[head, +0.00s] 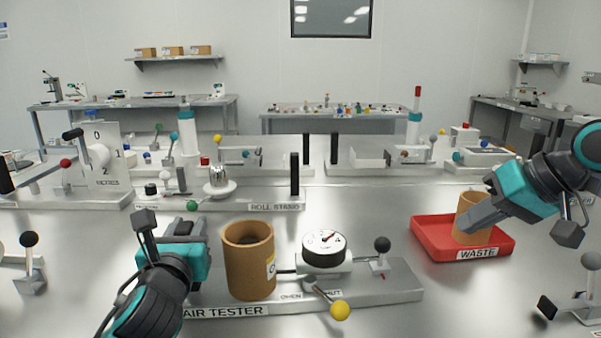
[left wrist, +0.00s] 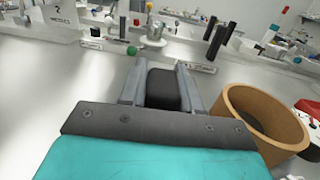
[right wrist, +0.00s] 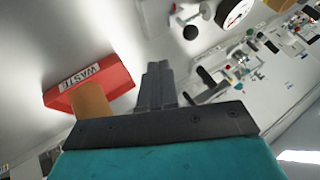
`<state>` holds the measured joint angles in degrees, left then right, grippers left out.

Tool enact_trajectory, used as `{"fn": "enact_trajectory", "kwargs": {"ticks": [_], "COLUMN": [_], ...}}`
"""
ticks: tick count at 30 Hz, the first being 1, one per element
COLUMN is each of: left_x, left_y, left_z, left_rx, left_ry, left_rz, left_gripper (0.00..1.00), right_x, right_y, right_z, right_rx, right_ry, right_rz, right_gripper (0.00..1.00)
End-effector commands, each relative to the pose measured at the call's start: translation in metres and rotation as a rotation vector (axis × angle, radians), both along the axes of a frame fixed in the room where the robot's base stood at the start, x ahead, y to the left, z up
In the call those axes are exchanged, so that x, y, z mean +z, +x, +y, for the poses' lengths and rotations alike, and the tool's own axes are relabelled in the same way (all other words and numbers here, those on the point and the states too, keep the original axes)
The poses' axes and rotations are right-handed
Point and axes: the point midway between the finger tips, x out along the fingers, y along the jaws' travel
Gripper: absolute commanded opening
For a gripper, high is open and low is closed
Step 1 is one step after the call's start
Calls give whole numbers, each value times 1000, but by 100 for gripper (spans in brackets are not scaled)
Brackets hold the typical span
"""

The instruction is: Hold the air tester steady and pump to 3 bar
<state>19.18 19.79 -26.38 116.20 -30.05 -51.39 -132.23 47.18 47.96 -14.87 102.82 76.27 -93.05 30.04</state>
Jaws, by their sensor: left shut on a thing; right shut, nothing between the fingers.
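The air tester (head: 400,285) is a grey base at the front centre, with a round dial gauge (head: 323,248). The gauge's reading is too small to tell. A brown cardboard tube (head: 248,262) stands upright on it. A yellow-knobbed lever (head: 340,310) by the OPEN and SHUT labels points forward; a black-knobbed lever (head: 382,246) stands at the right end. My left gripper, at the tester's left end, is shut on a black block-like handle (left wrist: 163,88), left of the tube. My right gripper (right wrist: 155,72) is shut and empty, in front of another tube (head: 472,212) in the head view.
That second tube stands in the red WASTE tray (head: 430,246) at the right. Behind the tester are a roll stand (head: 270,206) with black posts and a numbered machine (head: 97,155) with a red knob. Other black-knobbed levers stand at both sides. Bare bench lies between tester and tray.

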Motion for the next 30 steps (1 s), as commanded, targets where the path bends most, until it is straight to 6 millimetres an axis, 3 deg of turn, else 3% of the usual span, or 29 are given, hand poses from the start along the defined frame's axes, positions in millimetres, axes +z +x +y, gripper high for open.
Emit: {"fn": "enact_trajectory", "kwargs": {"ticks": [1,22,23,30], "left_x": [-9,-5,-4,-1], "left_y": [0,0,0,0], "left_z": [-1,1,1,1], "left_rx": [1,3,3,3], "left_ry": [1,0,0,1], "left_rz": [26,21,21,12], "left_gripper": [0,0,35,58], "right_x": [2,10,10,10], "right_y": [0,0,0,0], "right_z": [0,0,0,0], "right_rx": [0,0,0,0], "right_ry": [0,0,0,0], "right_rz": [0,0,0,0], "right_gripper": [0,0,0,0]}}
